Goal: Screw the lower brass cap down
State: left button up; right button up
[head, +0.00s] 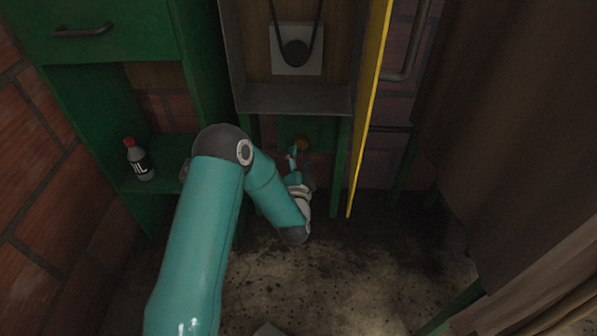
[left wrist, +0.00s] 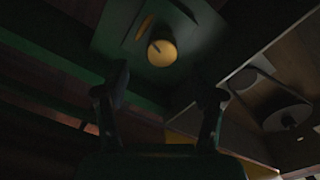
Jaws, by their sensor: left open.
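The lower brass cap (left wrist: 161,53) shows in the left wrist view as a round yellow disc with a dark slot, on a green panel (left wrist: 112,40). My left gripper (head: 297,165) reaches in low under the cabinet. In the left wrist view its two fingers (left wrist: 160,90) are spread wide, with the cap beyond and between them. The fingers look apart from the cap. My right gripper is in neither view.
A pulley with a black belt (head: 295,53) sits above the grey tray (head: 296,99). A yellow panel edge (head: 368,110) stands just right of the gripper. A bottle (head: 138,160) stands on the green shelf at left. The concrete floor (head: 340,270) in front is mostly clear.

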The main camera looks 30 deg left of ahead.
pick_arm(q)
jog(key=shift+v, duration=2.3)
jog(key=shift+f, duration=0.1)
jog(key=s+d+n+y+p, duration=0.1)
jog(key=s+d+n+p, duration=0.4)
jog(key=n, duration=0.9)
jog(key=shift+s+a+f+b+x, duration=0.1)
jog(key=shift+b+x, duration=0.55)
jog(key=shift+x, duration=2.45)
jog(key=shift+s+a+f+b+x, duration=0.1)
jog(key=shift+b+x, duration=0.6)
jog(key=shift+x, duration=2.35)
jog(key=shift+a+b+x, duration=0.15)
jog(key=shift+b+x, duration=0.5)
jog(key=shift+x, duration=2.45)
jog(key=shift+c, duration=0.2)
